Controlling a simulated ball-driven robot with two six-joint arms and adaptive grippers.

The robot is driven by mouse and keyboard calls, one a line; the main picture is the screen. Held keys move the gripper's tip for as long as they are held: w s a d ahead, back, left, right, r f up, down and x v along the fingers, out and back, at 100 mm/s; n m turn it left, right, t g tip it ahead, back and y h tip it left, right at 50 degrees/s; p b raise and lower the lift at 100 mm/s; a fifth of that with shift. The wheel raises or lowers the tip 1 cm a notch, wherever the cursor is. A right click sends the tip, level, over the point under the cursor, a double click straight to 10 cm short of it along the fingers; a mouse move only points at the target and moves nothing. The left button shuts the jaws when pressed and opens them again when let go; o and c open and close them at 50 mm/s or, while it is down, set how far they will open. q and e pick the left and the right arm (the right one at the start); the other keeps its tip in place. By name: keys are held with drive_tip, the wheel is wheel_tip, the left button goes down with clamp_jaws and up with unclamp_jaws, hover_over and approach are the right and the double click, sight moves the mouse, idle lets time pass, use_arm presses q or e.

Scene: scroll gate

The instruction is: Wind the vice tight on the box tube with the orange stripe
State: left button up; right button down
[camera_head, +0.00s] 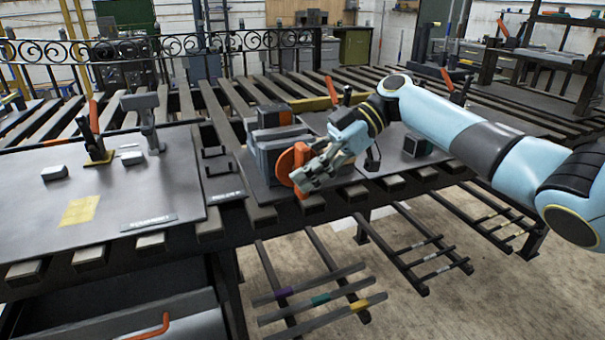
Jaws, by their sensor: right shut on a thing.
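The vice (268,152) is a dark grey block on a plate at the middle of the bench. An orange handwheel (287,163) is on its near right side. My right gripper (304,176) reaches in from the right and is shut on the handwheel, covering part of it. An orange patch (272,118) shows at the top of the vice, between dark parts. I cannot tell whether it is the stripe of the box tube, and the clamped faces are hidden. My left gripper is not in view.
Tubes with purple (285,291), green (321,299) and yellow (359,305) stripes lie on a low rack below the bench. A plate (120,205) with a toggle clamp (96,148) lies at left. Scrolled ironwork (220,42) stands behind. My right arm spans the right side.

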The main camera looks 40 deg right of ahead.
idle(0.6)
drive_tip(key=c, duration=1.2)
unclamp_jaws()
drive_tip(key=shift+d, duration=0.1)
drive_tip(key=v, duration=1.2)
drive_tip(key=shift+w+f, duration=0.1)
drive_tip(key=shift+w, duration=0.05)
